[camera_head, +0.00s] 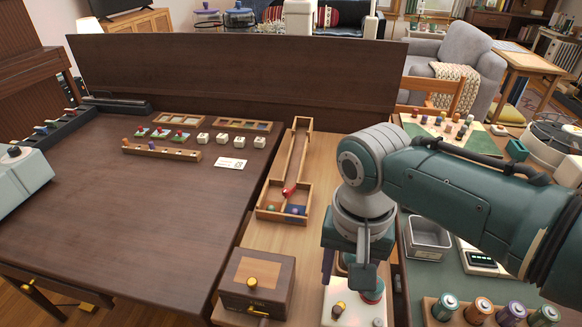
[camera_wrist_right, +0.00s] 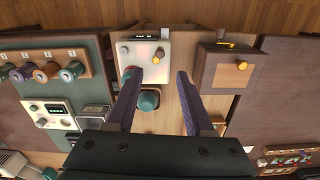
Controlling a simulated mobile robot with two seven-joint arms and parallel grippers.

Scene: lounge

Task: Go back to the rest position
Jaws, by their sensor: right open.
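My right arm comes in from the right in the head view. Its gripper (camera_head: 346,268) points down over the front of the light wood table. In the right wrist view the two purple fingers (camera_wrist_right: 157,78) are apart. Nothing is clamped between them. A white box with small knobs (camera_wrist_right: 155,50) lies below the fingertips; its front also shows in the head view (camera_head: 352,312). A round teal knob (camera_wrist_right: 149,100) shows between the fingers in the wrist view; I cannot tell how far below them it is. My left gripper is not in view.
A brown wooden box with a yellow knob (camera_head: 258,282) stands left of the gripper. A wooden track (camera_head: 293,160) lies behind it. A metal tray (camera_head: 428,240), a scale (camera_head: 478,262) and a rack of coloured cylinders (camera_head: 470,312) are to the right. The dark table (camera_head: 130,220) is mostly bare.

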